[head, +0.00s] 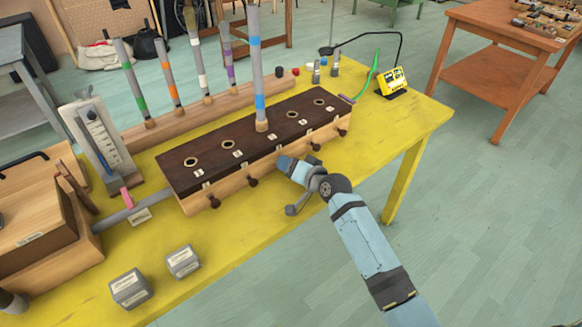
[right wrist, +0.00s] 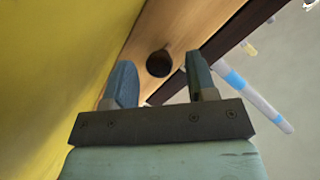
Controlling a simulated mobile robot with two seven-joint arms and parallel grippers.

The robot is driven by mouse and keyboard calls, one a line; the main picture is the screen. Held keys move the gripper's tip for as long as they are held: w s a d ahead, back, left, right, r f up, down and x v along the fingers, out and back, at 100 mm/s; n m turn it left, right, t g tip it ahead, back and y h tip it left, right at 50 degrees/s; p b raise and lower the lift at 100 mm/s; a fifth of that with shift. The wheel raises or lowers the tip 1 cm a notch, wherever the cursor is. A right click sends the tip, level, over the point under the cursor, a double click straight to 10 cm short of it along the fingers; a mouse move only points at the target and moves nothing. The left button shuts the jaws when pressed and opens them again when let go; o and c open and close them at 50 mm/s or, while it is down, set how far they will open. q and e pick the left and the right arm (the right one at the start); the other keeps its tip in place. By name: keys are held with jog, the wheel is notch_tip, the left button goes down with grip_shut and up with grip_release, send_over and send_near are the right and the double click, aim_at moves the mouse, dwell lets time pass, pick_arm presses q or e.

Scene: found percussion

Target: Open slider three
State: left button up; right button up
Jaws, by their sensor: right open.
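The wind chest is a long box with a dark top (head: 215,155) and a light wooden front (head: 232,186). A row of dark slider knobs runs along the front; the first (head: 214,202), second (head: 252,181) and ones further right (head: 315,146) show. The third knob is hidden behind my right gripper (head: 281,161) in the head view. In the right wrist view, one dark round knob (right wrist: 159,63) lies between the open fingers of the right gripper (right wrist: 161,82), apart from both. A grey tube with blue bands (head: 258,75) stands upright in the third hole. My left gripper is out of view.
Several banded tubes stand in a rack (head: 205,105) behind the chest. Two grey blocks (head: 130,289) (head: 183,262) sit on the yellow table (head: 235,235) at the front. A yellow device (head: 393,80) is at the far right corner. A wooden box (head: 35,225) stands left.

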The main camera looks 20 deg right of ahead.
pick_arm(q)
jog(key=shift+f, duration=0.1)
pick_arm(e)
grip_shut()
jog(key=shift+s+d+p, duration=0.15)
jog(key=shift+s+p, duration=0.25)
jog(key=shift+p, duration=0.05)
jog(key=shift+p+v, duration=0.6)
jog(key=shift+v, duration=0.4)
jog(key=shift+f, duration=0.3)
grip_release()
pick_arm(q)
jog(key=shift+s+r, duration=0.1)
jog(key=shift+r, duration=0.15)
